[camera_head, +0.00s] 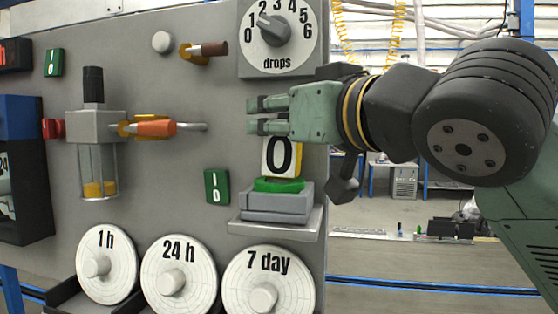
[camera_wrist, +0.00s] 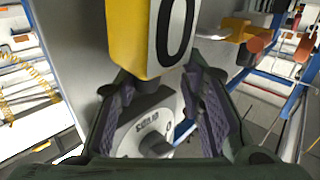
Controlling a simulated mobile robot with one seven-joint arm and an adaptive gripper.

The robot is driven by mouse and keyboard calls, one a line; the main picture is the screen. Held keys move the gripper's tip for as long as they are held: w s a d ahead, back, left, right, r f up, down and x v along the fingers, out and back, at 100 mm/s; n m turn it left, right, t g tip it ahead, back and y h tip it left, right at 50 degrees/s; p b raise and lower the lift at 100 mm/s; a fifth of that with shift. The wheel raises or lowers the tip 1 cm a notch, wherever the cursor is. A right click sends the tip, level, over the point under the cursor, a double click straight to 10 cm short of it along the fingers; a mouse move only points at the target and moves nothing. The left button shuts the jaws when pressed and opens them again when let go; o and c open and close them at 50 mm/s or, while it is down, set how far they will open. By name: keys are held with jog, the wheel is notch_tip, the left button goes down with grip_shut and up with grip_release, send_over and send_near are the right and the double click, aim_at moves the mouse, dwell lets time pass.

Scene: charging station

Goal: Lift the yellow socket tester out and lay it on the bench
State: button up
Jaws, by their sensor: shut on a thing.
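The yellow socket tester (camera_head: 270,158) has a white face with a large black 0. In the head view it shows just below my gripper (camera_head: 266,115), in front of the grey panel. In the wrist view the tester (camera_wrist: 130,38) fills the top middle, and its lower end sits between the two finger pads of my gripper (camera_wrist: 165,105). My gripper is shut on it. My gripper's fingers point left in the head view and hide the tester's upper part there. I cannot tell whether the tester touches the panel. The bench is not clearly identifiable.
Below the tester, a grey tray (camera_head: 275,207) with a green pad (camera_head: 278,185) stands on a small shelf (camera_head: 275,226). The drops dial (camera_head: 278,30) is above. Three timer dials, including 7 day (camera_head: 294,285), line the bottom. An orange-handled valve (camera_head: 155,128) juts out left.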

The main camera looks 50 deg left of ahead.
jog(key=shift+w+f, duration=0.1)
grip_shut()
dwell(0.3)
